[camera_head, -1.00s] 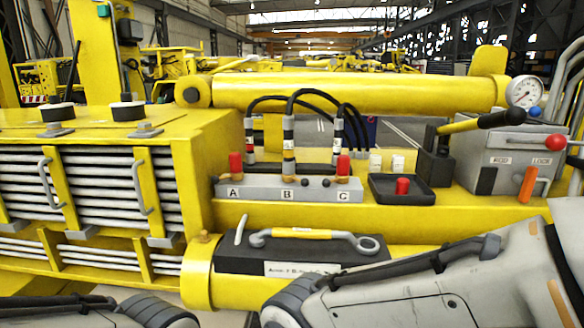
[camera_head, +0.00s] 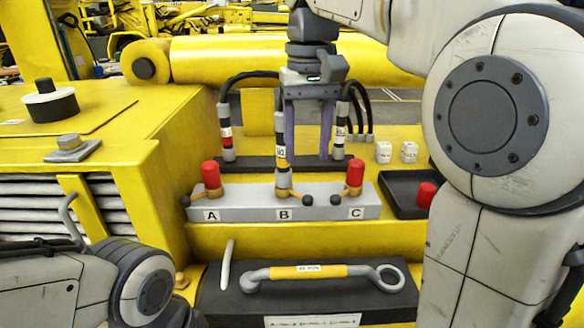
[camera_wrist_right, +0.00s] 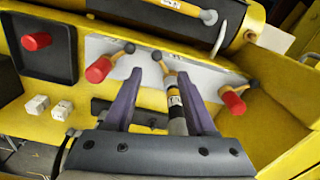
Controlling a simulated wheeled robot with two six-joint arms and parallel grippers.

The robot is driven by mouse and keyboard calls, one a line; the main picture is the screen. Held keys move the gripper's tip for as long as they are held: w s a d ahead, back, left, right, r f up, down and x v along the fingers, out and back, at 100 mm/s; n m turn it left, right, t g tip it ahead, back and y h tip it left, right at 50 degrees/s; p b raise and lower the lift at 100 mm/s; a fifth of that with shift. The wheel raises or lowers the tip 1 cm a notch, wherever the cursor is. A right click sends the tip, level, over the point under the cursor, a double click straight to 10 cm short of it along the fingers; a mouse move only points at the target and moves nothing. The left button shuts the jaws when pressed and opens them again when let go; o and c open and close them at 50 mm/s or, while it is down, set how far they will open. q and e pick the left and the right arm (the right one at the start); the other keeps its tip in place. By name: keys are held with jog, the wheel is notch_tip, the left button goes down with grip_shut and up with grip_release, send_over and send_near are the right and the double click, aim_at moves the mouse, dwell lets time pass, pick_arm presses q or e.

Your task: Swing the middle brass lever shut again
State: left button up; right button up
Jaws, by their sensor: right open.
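The middle brass lever (camera_head: 294,195) is at the foot of the hose coupling on port B of the grey block (camera_head: 246,213). Its black knob (camera_head: 307,200) points right in the head view; the lever also shows in the wrist view (camera_wrist_right: 168,67). The B hose coupling (camera_head: 282,155) stands upright on the block. My right gripper (camera_head: 308,158) is open, purple fingers pointing down above and behind the block. In the wrist view its fingers (camera_wrist_right: 161,72) lie either side of the coupling and middle lever; I cannot tell whether they touch. My left gripper is out of view.
Red caps stand at A (camera_head: 211,176) and C (camera_head: 355,173), each beside a brass lever. Hoses rise behind the block. A black tray (camera_head: 405,190) with a red cap is at right. A handled tool (camera_head: 315,271) lies in front.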

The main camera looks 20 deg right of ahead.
aim_at(308, 195)
jog(key=f, duration=0.9)
jog(key=shift+w+d+f+p, duration=0.25)
jog(key=shift+d+f+p, duration=0.05)
jog(key=shift+f, duration=0.05)
grip_shut()
jog(key=shift+r, duration=0.1)
dwell(1.0)
